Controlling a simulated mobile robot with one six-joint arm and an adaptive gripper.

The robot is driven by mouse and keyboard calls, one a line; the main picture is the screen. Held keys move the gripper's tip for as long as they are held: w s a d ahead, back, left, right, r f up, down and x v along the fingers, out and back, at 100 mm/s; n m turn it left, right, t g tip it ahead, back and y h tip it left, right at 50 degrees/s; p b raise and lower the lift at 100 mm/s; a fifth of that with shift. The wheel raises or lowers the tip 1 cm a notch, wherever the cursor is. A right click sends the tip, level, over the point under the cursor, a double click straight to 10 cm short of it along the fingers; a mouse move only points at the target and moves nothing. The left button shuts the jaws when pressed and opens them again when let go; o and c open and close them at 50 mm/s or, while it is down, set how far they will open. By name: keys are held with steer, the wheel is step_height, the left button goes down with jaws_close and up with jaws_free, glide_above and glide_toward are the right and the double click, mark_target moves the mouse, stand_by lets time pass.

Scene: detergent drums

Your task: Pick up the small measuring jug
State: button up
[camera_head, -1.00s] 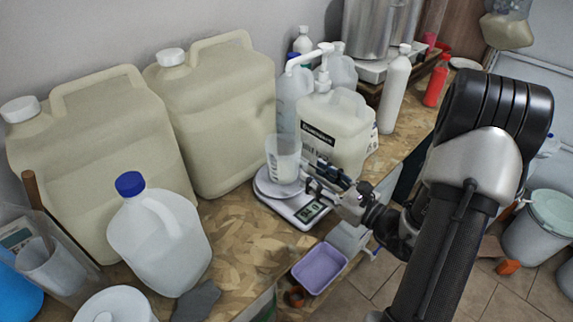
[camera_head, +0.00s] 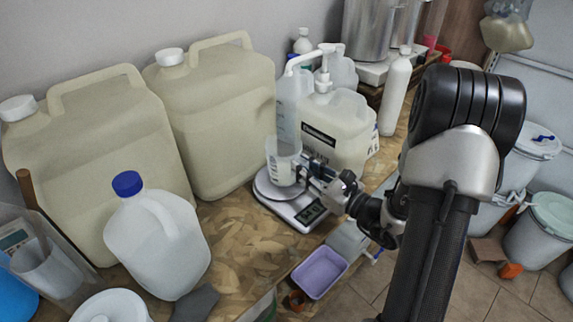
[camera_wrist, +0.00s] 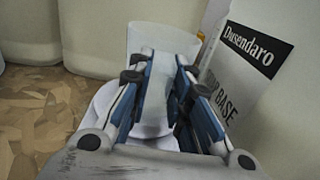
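The small measuring jug (camera_head: 284,163) is a clear, whitish cup with dark markings. It stands upright on the round pan of a digital scale (camera_head: 298,210). In the wrist view the jug (camera_wrist: 160,40) is straight ahead, just beyond my fingertips. My gripper (camera_head: 308,172) comes in low from the right at the jug's side. In the wrist view its blue-padded fingers (camera_wrist: 163,65) are apart, one either side of a pale upright part that looks like the jug's handle. I cannot tell whether the pads touch it. The fingers hide part of the jug's lower side.
A labelled jerrycan (camera_head: 340,130) stands close behind the jug, with a pump bottle (camera_head: 290,100) beside it. Large beige canisters (camera_head: 220,120) and a blue-capped jug (camera_head: 158,240) stand to the left. A purple tray (camera_head: 319,272) lies below the scale. Bare bench shows left of the scale.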

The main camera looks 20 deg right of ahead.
jaws_close()
steer(key=shift+r, duration=0.15)
